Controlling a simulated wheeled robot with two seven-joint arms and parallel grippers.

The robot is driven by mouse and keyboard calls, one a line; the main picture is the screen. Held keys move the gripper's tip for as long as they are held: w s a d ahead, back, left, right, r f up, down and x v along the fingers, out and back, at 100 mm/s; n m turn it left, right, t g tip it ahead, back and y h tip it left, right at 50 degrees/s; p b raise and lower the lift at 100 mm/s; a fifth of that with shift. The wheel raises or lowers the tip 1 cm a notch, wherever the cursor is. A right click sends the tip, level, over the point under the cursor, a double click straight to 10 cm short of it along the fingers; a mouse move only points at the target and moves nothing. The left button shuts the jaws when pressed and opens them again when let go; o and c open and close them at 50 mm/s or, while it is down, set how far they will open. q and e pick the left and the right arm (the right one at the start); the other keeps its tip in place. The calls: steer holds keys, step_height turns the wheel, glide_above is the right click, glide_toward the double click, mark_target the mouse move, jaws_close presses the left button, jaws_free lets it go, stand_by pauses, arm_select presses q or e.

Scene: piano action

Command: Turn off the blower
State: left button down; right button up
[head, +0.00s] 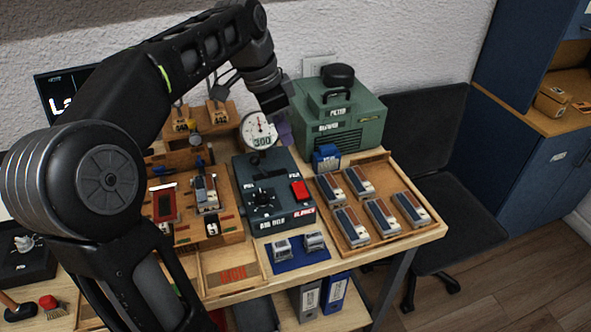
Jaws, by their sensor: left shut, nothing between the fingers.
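The blower (342,118) is a green box with a black handle and a vented front, at the back right of the bench. Which way the rocker is tipped is too small to tell. A round white dial gauge (258,130) stands at the box's back edge. My left gripper (284,132) is shut and empty, pointing down behind the gauge, above and behind the red switch and apart from it. My right gripper is out of view.
A wooden tray (437,222) of several grey and brown blocks lies right of the control box. A blue mat (296,257) with two small metal pieces is in front. Wooden fixtures (205,190) stand left. A black chair (440,150) is beyond the bench's right end.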

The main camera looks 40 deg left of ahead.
arm_select(q)
steer(key=p, duration=0.1)
glide_toward(300, 185)
steer(key=x, duration=0.6)
steer(key=shift+f, duration=0.25)
stand_by(0.4)
